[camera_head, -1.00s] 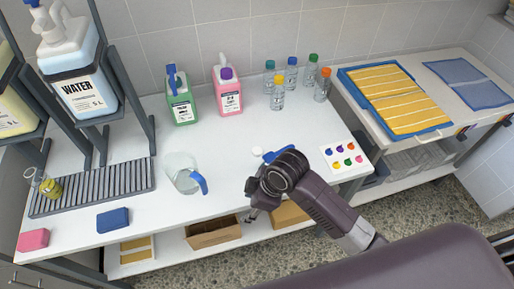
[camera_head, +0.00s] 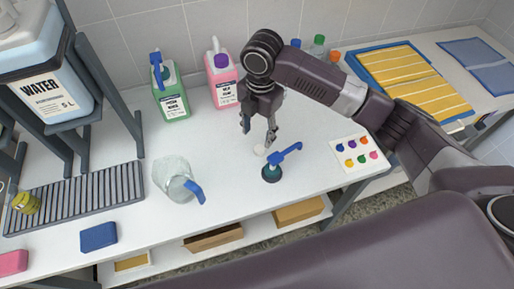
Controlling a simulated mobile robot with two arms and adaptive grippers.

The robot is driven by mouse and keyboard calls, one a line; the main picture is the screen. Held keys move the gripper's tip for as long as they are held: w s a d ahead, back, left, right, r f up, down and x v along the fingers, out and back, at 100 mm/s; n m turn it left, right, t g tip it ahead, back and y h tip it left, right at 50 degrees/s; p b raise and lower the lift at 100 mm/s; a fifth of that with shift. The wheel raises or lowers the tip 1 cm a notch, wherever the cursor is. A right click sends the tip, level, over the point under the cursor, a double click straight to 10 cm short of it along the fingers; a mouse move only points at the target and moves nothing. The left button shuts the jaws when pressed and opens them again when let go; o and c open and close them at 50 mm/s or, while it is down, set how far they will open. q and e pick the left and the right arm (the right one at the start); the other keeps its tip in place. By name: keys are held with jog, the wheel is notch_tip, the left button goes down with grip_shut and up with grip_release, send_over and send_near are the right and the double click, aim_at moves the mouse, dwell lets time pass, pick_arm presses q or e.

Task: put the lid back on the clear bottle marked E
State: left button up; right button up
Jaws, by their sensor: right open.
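My right gripper (camera_head: 269,138) is open and points down over the white table. A small white round thing (camera_head: 260,150), perhaps the lid, lies just below and left of its fingertips; I cannot tell whether they touch. Just in front stands a small teal-based item with a blue lever-like top (camera_head: 272,172); I cannot make out any mark on it. At the back, clear bottles with coloured caps are mostly hidden behind my right arm; a green cap (camera_head: 318,40) shows. No letter E is readable. My left gripper is out of view.
A clear jug with a blue handle (camera_head: 175,180) stands left of the gripper. Green (camera_head: 172,100) and pink (camera_head: 222,88) jugs stand behind. A colour-dot card (camera_head: 355,152) lies right. A slatted grey rack (camera_head: 80,195) and blue sponge (camera_head: 98,236) are at left.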

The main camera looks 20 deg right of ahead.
aim_at(260, 148)
jog(key=shift+w+d+f+n+b, duration=0.3)
jog(key=shift+w+d+f+b, duration=0.2)
jog(key=shift+f+b, duration=0.15)
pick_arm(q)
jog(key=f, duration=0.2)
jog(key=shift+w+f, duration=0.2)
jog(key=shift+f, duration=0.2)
pick_arm(e)
jog(key=shift+w+d, duration=0.1)
jog(key=shift+d, duration=0.1)
jog(key=shift+r, duration=0.1)
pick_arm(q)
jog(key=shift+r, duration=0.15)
pick_arm(e)
jog(key=shift+f, duration=1.3)
jog(key=shift+f, duration=0.1)
notch_tip(260, 148, down, 5)
jog(key=shift+a+f+p, duration=0.1)
jog(key=shift+a+p, duration=0.05)
jog(key=shift+p, duration=0.3)
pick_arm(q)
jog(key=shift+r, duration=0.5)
pick_arm(e)
jog(key=c, duration=0.8)
